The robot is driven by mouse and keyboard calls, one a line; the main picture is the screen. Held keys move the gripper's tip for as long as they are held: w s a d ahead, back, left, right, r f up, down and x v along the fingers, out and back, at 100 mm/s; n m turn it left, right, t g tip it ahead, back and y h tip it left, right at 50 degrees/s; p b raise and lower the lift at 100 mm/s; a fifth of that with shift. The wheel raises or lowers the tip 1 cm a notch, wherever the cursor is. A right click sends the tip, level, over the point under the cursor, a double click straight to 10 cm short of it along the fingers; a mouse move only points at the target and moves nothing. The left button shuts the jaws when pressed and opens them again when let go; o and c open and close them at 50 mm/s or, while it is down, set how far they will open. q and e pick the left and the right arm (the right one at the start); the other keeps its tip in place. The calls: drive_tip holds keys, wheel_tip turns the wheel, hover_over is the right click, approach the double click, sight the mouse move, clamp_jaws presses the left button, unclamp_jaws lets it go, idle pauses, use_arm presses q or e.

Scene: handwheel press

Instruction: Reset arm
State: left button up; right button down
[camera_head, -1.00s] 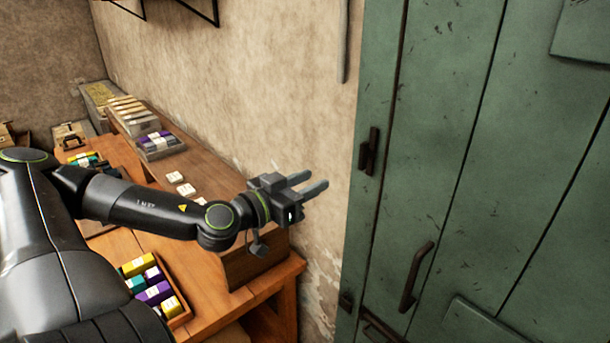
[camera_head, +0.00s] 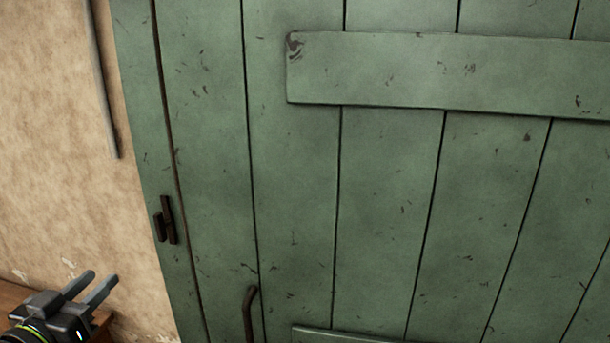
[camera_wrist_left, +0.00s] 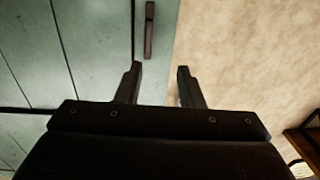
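My left gripper (camera_head: 92,283) is at the lower left of the head view, in front of the plaster wall and left of the green door. Its two fingers are apart with nothing between them. In the left wrist view the gripper (camera_wrist_left: 160,85) also shows open and empty, with the door on the left and bare wall on the right. My right gripper is in neither view.
The green plank door (camera_head: 300,200) fills most of the head view. It has a dark handle (camera_head: 250,312) and a small dark latch (camera_head: 166,220) near its left edge. A grey pipe (camera_head: 103,80) runs down the wall (camera_head: 60,150). A wooden edge (camera_wrist_left: 303,145) shows at the right of the wrist view.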

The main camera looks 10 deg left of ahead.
use_arm(q)
drive_tip(key=s+a+f+n+g+y, duration=0.25)
drive_tip(key=s+f+y, duration=0.2)
drive_tip(key=f, duration=0.35)
drive_tip(key=s+a+f+n+g+y, duration=0.2)
drive_tip(key=s+a+f+g+y, duration=0.15)
drive_tip(key=s+f, duration=0.4)
drive_tip(key=s+d+f+m+g+h, duration=0.25)
drive_tip(key=s+d+f+g, duration=0.2)
drive_tip(key=d+f, duration=0.35)
drive_tip(key=s+d+f+m+g+h, duration=0.1)
drive_tip(key=s+d+f+g+h, duration=0.3)
drive_tip(key=d+f, duration=0.35)
wheel_tip(320, 180, down, 30)
drive_tip(key=b, duration=0.7)
drive_tip(key=s+f+g+b, duration=0.1)
drive_tip(key=s+f+b, duration=0.2)
drive_tip(key=s+f, duration=0.5)
drive_tip(key=s+f+g+b, duration=0.1)
drive_tip(key=s+f+b, duration=0.3)
drive_tip(key=f, duration=1.2)
drive_tip(key=s, duration=0.4)
drive_tip(key=shift+s+d+f, duration=0.2)
drive_tip(key=shift+d+f, duration=0.05)
drive_tip(key=shift+f, duration=0.15)
